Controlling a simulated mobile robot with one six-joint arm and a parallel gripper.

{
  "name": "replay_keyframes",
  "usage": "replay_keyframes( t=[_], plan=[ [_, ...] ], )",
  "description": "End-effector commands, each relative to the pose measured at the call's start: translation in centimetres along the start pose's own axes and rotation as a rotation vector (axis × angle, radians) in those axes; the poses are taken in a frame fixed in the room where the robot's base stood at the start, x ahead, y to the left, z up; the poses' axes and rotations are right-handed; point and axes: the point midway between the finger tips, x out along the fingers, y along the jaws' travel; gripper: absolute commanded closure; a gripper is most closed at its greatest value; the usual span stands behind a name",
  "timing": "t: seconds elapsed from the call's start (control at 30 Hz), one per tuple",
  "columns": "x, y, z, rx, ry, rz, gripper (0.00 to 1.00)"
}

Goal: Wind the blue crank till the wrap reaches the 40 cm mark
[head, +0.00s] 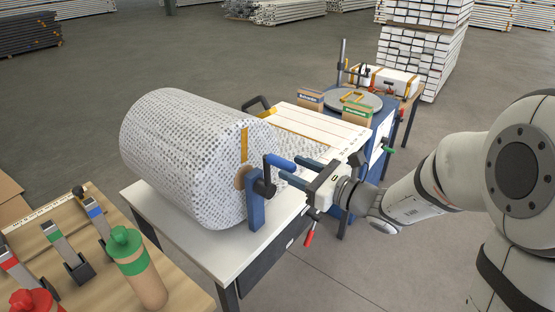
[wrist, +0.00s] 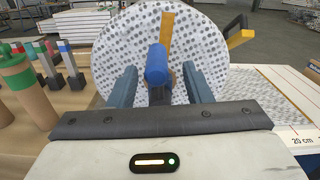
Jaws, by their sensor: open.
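The blue crank handle (head: 279,162) sits on a dark crank arm at the near end of the wrap roll (head: 185,150), which has grey dots on white. In the wrist view the handle (wrist: 157,64) points toward me, with one finger on each side. My gripper (head: 290,167) is open around it, with small gaps visible at both sides. Dotted wrap (head: 297,146) lies flat on the table beside the roll. In the wrist view the wrap (wrist: 278,95) runs beside a "20 cm" mark (wrist: 302,140). The 40 cm mark is not readable.
A blue post (head: 256,211) supports the roll's near end. A black and yellow handle (head: 258,105) stands behind it. A turntable (head: 352,99) with boxes stands beyond the table.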

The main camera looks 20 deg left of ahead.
Motion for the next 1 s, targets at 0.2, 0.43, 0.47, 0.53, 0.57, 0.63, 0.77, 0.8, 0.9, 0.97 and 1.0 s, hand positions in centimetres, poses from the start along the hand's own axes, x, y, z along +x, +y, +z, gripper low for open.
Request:
replay_keyframes(
  t=[0.2,0.43,0.47,0.53,0.57,0.63,0.77,0.8,0.9,0.97,1.0],
  plan=[
    [3.5,0.1,0.1,0.000,0.002,0.004,0.55],
    [4.9,0.1,0.0,-0.002,0.002,0.002,0.55],
    [5.0,0.0,0.0,-0.002,0.002,0.001,0.55],
    [5.0,0.0,-0.1,-0.002,0.002,0.001,0.55],
    [5.0,0.0,-0.1,-0.002,0.002,0.000,0.55],
    [5.0,0.0,-0.1,-0.002,0.002,0.000,0.55],
    [4.9,0.0,-0.1,-0.002,0.002,0.000,0.63],
    [4.9,0.0,-0.1,-0.002,0.002,0.000,0.66],
    [4.9,0.0,0.0,-0.002,0.002,0.000,0.75],
    [4.9,-0.1,0.0,-0.002,0.002,-0.001,0.80],
    [4.9,-0.1,0.0,-0.002,0.002,-0.001,0.83]
  ],
)
